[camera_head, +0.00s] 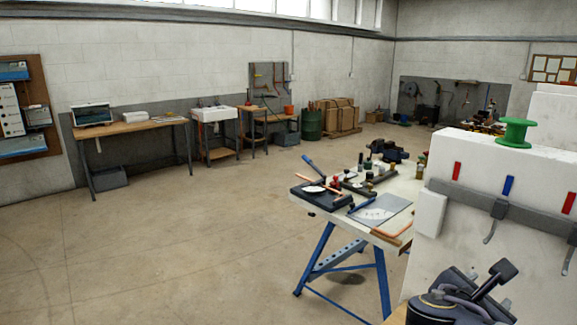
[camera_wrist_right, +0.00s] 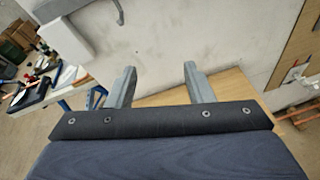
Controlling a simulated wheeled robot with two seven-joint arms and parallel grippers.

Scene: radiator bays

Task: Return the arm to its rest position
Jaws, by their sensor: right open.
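My right gripper (camera_wrist_right: 160,77) shows in the right wrist view, its two grey fingers apart with nothing between them. The fingers point toward a pale wall panel, above a wooden surface (camera_wrist_right: 236,86). I cannot tell from this view whether the fingertips touch anything. In the head view, dark parts at the lower right look like my right arm; the fingertips cannot be made out there. My left arm and gripper are not in view.
A white panel (camera_head: 400,282) with a grey rail, hooks and a green spool (camera_head: 515,133) stands close at right. Beside it is a blue-legged work table (camera_head: 407,187) bearing tools. Open floor (camera_head: 190,235) lies to the left. Benches and a sink (camera_head: 211,113) line the far wall.

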